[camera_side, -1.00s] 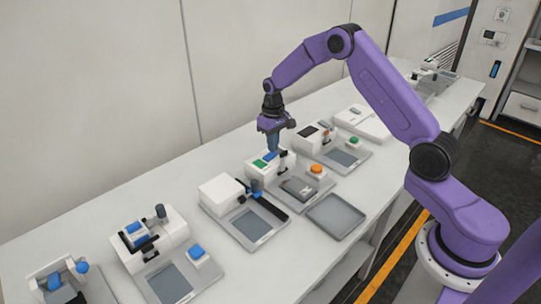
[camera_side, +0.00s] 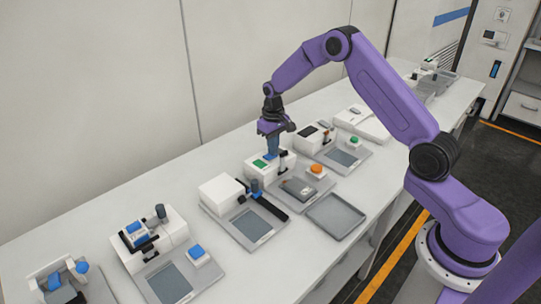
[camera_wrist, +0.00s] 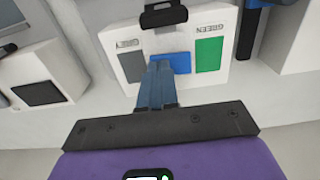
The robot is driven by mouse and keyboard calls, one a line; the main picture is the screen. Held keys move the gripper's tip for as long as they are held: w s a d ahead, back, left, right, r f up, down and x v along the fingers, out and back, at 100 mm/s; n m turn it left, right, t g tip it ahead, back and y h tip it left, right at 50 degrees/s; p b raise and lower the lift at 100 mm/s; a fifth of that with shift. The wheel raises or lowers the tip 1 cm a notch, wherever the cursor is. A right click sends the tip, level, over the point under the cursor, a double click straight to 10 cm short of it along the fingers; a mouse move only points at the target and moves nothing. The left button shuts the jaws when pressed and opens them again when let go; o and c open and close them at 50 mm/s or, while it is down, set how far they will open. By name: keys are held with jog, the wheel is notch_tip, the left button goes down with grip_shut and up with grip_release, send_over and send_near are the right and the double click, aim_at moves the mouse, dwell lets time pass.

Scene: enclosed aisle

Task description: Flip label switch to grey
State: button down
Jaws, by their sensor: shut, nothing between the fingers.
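The label switch is a white box (camera_side: 256,175) in the middle of the bench. Its top has a green patch (camera_wrist: 208,55), a grey patch (camera_wrist: 132,66) and a blue piece (camera_wrist: 177,62) between them. In the side view the green patch (camera_side: 260,162) is on the left. My gripper (camera_wrist: 157,72) is shut and empty, its blue-grey fingers pointing down over the left part of the blue piece, hiding some of it. In the side view my gripper (camera_side: 273,153) is right at the box top. I cannot tell whether they touch.
A station with an orange button (camera_side: 316,169) and a tray stands in front of the box. A white box with a black arm (camera_side: 266,202) is to the left. Another station with a green button (camera_side: 354,141) is to the right. An empty grey tray (camera_side: 336,216) lies near the bench edge.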

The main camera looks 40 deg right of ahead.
notch_tip(320, 180, up, 7)
dwell(0.8)
jog(key=s+a+r+n, duration=0.3)
jog(key=s+a+r, duration=0.1)
jog(key=s+a, duration=0.5)
jog(key=s+a+r+n, duration=0.3)
jog(key=s+a+r, duration=0.25)
jog(key=s, duration=0.45)
jog(key=s+d+n, duration=0.3)
jog(key=s+n, duration=0.3)
jog(key=s, duration=1.6)
jog(key=shift+s+f+n, duration=0.2)
jog(key=shift+f+n, duration=0.05)
jog(key=shift+n, duration=0.05)
jog(key=shift+w+a, duration=0.1)
